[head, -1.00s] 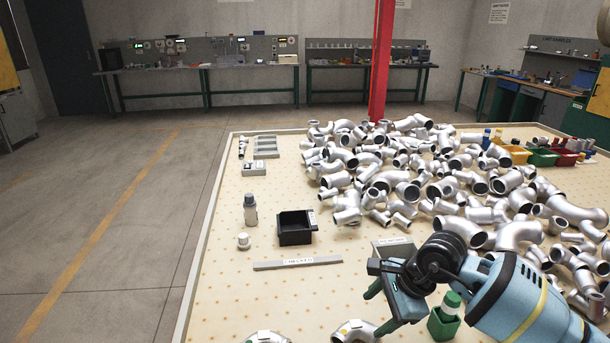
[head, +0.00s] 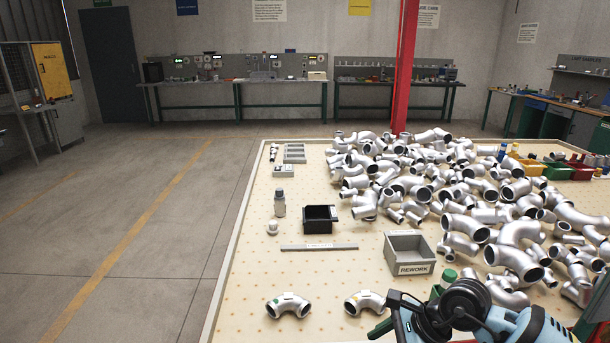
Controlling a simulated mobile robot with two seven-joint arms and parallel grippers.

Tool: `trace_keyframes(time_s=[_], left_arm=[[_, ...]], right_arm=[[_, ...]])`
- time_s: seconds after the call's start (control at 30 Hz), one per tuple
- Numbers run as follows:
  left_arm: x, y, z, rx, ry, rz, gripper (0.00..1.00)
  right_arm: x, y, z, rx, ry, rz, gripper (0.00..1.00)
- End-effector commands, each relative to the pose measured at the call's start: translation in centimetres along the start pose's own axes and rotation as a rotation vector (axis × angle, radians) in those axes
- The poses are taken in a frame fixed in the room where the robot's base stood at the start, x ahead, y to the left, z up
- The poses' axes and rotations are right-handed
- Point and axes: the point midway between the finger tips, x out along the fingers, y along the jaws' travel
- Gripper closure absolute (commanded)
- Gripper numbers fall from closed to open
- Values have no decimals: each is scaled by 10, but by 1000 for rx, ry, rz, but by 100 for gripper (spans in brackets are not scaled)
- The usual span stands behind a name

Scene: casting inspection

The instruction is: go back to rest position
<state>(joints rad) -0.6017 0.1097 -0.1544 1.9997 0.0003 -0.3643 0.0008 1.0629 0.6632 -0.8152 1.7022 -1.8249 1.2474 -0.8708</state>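My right arm comes in at the lower right of the head view, over the table's front right. The fingers of my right gripper (head: 385,328) show only in part at the bottom edge, and I cannot tell whether they are apart. My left gripper is not in view. Two silver elbow castings, one at the left (head: 288,305) and one at the right (head: 365,302), lie apart on the table front with small marks on them. A grey REWORK bin (head: 410,267) stands behind my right gripper and looks empty.
A large pile of silver pipe castings (head: 450,185) covers the table's right side. A black bin (head: 319,219), a spray bottle (head: 280,203), a white-capped jar (head: 272,228) and a grey strip (head: 318,246) stand at left. A red post (head: 404,70) rises behind. The table's left front (head: 250,290) is clear.

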Motion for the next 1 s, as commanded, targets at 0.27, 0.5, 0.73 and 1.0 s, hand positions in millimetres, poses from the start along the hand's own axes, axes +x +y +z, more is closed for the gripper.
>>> trace_keyframes(time_s=[0.27, 0.5, 0.73, 1.0], left_arm=[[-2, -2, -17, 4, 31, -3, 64], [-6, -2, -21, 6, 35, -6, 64], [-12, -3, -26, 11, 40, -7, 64], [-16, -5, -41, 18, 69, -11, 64]], right_arm=[[32, 56, 65, 338, -422, 116, 37], [28, 88, 111, 891, -874, 251, 37], [15, 95, 94, 1537, -1230, 357, 37], [26, 129, 8, 2383, -1536, 415, 37]])
